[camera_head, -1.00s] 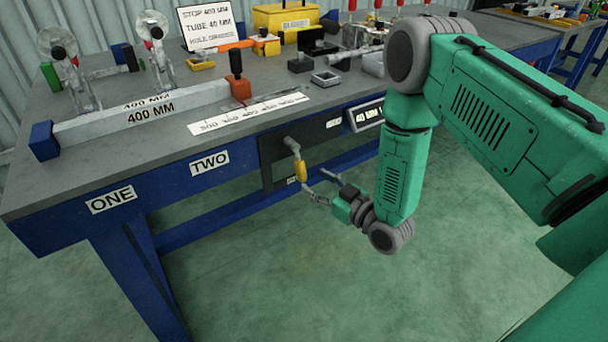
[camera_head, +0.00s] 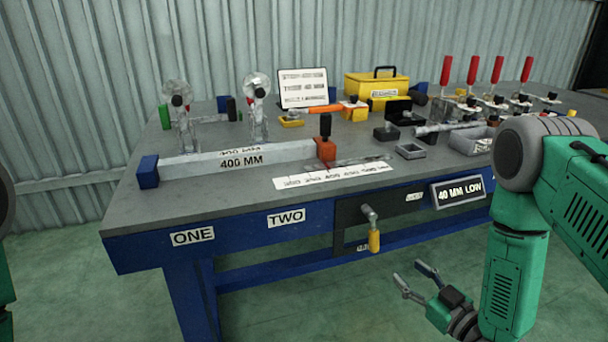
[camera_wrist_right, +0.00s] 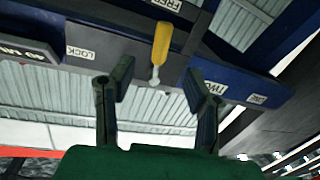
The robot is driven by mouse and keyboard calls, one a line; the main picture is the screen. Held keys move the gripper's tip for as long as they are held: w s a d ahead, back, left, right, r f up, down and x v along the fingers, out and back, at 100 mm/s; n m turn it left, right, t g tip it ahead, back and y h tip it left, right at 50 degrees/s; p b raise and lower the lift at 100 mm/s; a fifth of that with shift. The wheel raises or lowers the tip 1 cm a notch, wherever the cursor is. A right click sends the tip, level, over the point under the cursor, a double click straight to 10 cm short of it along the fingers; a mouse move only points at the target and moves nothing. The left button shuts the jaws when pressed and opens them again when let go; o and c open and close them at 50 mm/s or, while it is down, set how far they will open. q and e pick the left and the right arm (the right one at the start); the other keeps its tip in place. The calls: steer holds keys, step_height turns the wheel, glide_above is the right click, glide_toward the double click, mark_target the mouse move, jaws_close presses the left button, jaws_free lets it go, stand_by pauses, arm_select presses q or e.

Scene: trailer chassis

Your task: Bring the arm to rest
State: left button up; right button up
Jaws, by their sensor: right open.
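My right gripper (camera_head: 412,280) is low in front of the bench, at the right of the head view. Its two fingers are spread and nothing is between them. A crank with a yellow handle (camera_head: 374,241) hangs from the dark panel on the bench front, to the left of and above the fingertips, apart from them. In the right wrist view the open fingers (camera_wrist_right: 158,75) point towards the panel, and the yellow handle (camera_wrist_right: 161,42) shows beyond the gap between them. My left gripper is not in view; only a sliver of my left arm shows at the left edge.
The blue bench (camera_head: 250,228) carries a 400 MM bar (camera_head: 230,166), an orange stop block (camera_head: 326,149), a scale strip (camera_head: 335,177), clamps, a sign and a yellow toolbox (camera_head: 376,88). A 40 MM LOW sign (camera_head: 459,192) is on its front. The floor before the bench is clear.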

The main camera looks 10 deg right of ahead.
steer(key=s+a+f+m+g+h+p, duration=0.1)
steer(key=s+a+f+g+p, duration=0.2)
steer(key=s+a+f+g, duration=0.15)
steer(key=s+a+f+m+g+h+p, duration=0.1)
steer(key=s+g+p, duration=0.1)
steer(key=s+g, duration=0.4)
steer(key=s+a+f+m+g+h+p, duration=0.1)
steer(key=s+g, duration=0.5)
steer(key=s, duration=1)
steer(key=shift+s+f+m+h+p, duration=0.3)
steer(key=shift+m+h+p, duration=0.1)
steer(key=shift+h+p, duration=0.1)
